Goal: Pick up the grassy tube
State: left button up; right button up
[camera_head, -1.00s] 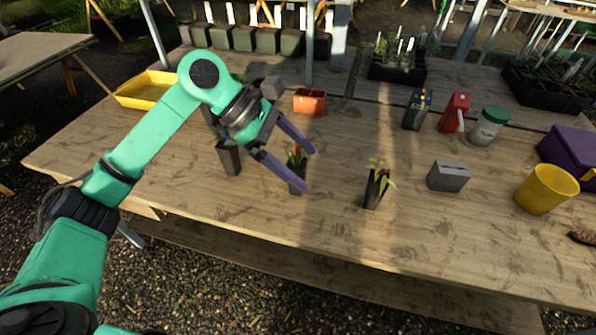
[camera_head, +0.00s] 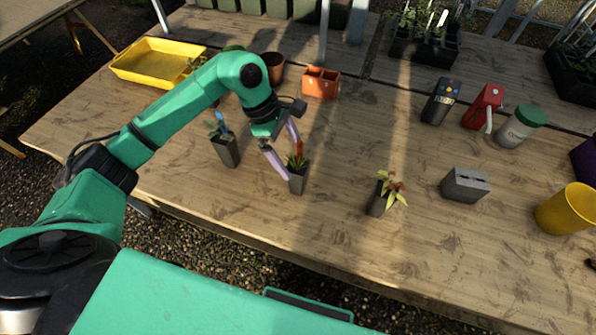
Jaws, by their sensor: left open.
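Three dark square tubes with plants stand on the wooden table. The middle tube (camera_head: 298,182) holds thin, grass-like green leaves with an orange-red piece and looks like the grassy one. The left tube (camera_head: 228,153) has a low plant with a blue piece. The right tube (camera_head: 377,202) has yellow-green and reddish leaves. My left gripper (camera_head: 292,159) is open at the middle tube, its purple fingers reaching down beside the leaves and upper rim. I cannot tell whether they touch it. My right gripper is out of view.
A yellow tray (camera_head: 160,66), a brown pot (camera_head: 272,68) and an orange container (camera_head: 320,84) stand behind. A grey block (camera_head: 465,185), yellow pot (camera_head: 567,210), dark device (camera_head: 440,101), red bottle (camera_head: 483,107) and green-lidded jar (camera_head: 521,126) stand right. The table's front (camera_head: 330,235) is bare.

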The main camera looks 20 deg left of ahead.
aim_at(297, 165)
pick_arm(q)
jog(key=p+x, duration=0.2)
jog(key=x, duration=0.2)
jog(key=shift+d+f, duration=0.1)
jog(key=shift+s+f, duration=0.1)
jog(key=shift+f, duration=0.1)
jog(key=shift+c, duration=1)
grip_shut()
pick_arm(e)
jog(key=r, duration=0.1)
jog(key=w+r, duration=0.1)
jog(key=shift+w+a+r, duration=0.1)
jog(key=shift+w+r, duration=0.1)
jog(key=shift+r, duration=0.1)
